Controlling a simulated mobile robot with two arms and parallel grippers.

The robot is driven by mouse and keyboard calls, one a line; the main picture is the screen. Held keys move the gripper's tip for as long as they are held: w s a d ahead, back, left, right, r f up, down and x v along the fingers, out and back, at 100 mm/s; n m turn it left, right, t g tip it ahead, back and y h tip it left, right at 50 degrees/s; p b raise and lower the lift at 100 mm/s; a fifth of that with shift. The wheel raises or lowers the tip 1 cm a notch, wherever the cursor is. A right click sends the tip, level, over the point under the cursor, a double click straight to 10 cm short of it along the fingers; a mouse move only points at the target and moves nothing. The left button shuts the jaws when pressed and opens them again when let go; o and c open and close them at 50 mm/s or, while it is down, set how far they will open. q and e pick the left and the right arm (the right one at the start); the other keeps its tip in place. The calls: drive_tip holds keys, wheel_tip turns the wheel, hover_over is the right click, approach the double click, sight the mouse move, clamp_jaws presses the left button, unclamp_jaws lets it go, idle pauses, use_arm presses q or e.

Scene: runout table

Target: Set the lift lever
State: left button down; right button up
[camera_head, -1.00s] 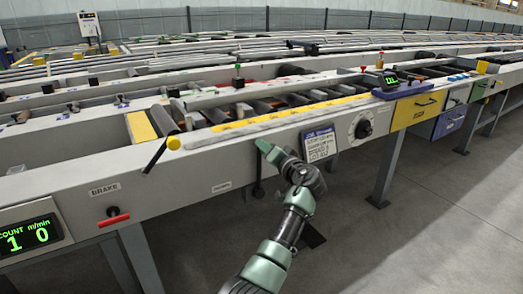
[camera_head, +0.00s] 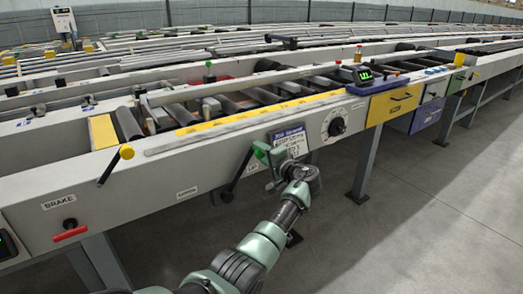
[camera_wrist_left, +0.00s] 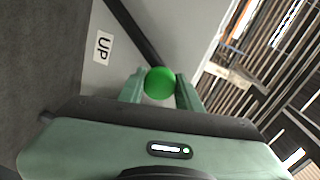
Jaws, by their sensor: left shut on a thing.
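The lift lever (camera_head: 240,174) is a black rod with a green ball knob. It stands on the front face of the grey table and leans to the right from its pivot. My left gripper (camera_head: 261,150) is shut on the green knob (camera_wrist_left: 160,83), which shows between its fingers in the left wrist view. An "UP" label (camera_wrist_left: 103,47) shows beside the lever there. Another label (camera_head: 187,193) sits left of the pivot. My right gripper is in neither view.
A lever with a yellow knob (camera_head: 127,152) and a red brake handle (camera_head: 70,234) are on the table front to the left. A round dial (camera_head: 335,124) and a yellow drawer (camera_head: 394,105) are to the right. The floor in front is clear.

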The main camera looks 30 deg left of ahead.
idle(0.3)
use_arm(q)
drive_tip(key=c, duration=1.4)
unclamp_jaws()
drive_tip(key=o, duration=0.4)
drive_tip(key=shift+w, duration=0.1)
drive_tip(key=shift+w+f, duration=0.1)
drive_tip(key=shift+f, duration=0.05)
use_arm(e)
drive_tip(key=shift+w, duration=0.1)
use_arm(q)
drive_tip(key=p+v, duration=0.1)
drive_tip(key=v, duration=0.6)
drive_tip(key=shift+s+d, duration=0.25)
drive_tip(key=shift+d, duration=0.1)
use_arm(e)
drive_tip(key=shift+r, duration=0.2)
